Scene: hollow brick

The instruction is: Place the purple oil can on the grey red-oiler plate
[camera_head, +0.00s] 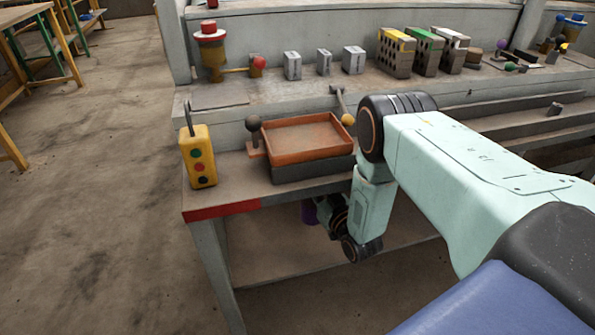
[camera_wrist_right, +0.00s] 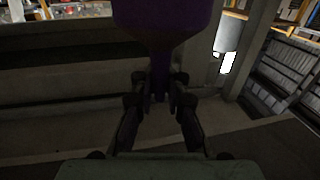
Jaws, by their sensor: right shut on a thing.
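The purple oil can (camera_wrist_right: 165,22) fills the top middle of the right wrist view. My right gripper (camera_wrist_right: 160,82) is shut on its narrow lower part. In the head view the can (camera_head: 309,212) shows as a small purple patch below the bench's front edge, mostly hidden by my right gripper (camera_head: 328,216) and the bench. A flat grey plate (camera_head: 220,98) lies on the raised back shelf at the left, in front of a red-topped oiler (camera_head: 210,50). Nothing stands on the plate. My left gripper is not in view.
An orange tray (camera_head: 305,137) on a dark base sits on the bench, with ball-topped levers beside it. A yellow button box (camera_head: 199,157) stands left of it. Grey blocks (camera_head: 292,65) and hollow bricks (camera_head: 396,52) line the shelf. Open floor lies at the left.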

